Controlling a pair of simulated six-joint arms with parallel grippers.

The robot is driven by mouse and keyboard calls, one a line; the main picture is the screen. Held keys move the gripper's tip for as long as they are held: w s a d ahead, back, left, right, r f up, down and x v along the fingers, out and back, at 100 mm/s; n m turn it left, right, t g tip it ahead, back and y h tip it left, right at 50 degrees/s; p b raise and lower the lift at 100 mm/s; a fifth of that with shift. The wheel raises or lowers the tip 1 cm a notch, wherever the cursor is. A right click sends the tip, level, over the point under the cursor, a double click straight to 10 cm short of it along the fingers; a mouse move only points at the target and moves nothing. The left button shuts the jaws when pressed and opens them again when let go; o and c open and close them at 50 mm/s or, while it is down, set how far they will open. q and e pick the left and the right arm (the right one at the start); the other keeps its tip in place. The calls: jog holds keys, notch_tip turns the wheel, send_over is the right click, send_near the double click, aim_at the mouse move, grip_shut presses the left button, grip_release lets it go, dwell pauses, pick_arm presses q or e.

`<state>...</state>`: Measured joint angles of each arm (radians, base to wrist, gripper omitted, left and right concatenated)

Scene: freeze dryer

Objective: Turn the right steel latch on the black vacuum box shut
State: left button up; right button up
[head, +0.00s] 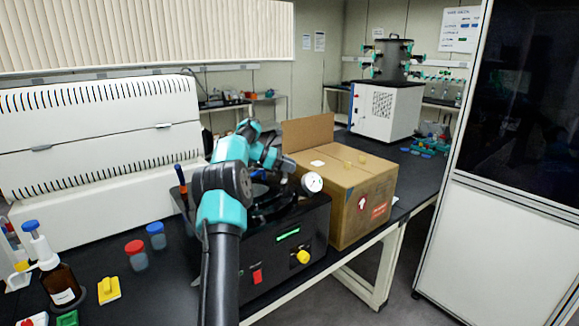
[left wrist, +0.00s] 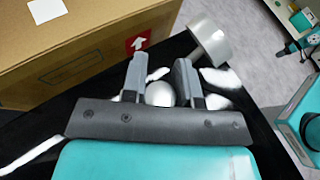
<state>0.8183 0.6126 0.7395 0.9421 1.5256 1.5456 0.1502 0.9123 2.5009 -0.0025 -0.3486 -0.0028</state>
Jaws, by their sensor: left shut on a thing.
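The black vacuum box (head: 310,235) sits on the dark bench in the head view, with a green display, a red switch and a yellow knob on its front. My left arm reaches over it and hides much of its top. In the left wrist view my left gripper (left wrist: 160,80) is shut on a rounded, shiny steel part, which I take to be the right steel latch (left wrist: 160,94). Only its rounded top shows between the two grey fingers, so its turn angle cannot be told. My right gripper is in neither view.
A round pressure gauge (head: 312,183) stands up near the gripper; its grey-white body (left wrist: 210,42) is close to the fingers. A cardboard box (head: 345,215) stands right beside the vacuum box.

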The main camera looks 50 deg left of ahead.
pick_arm(q)
jog(key=shift+s+d+m+g+h, duration=0.1)
jog(key=shift+m+g+h, duration=0.7)
jog(key=shift+m, duration=0.2)
jog(key=shift+s+d+m+g+h, duration=0.1)
jog(key=shift+m+g+h, duration=0.7)
jog(key=shift+m+g, duration=0.15)
jog(key=o, duration=0.9)
jog(key=shift+n+t+y, duration=0.8)
jog(key=shift+n+t, duration=0.25)
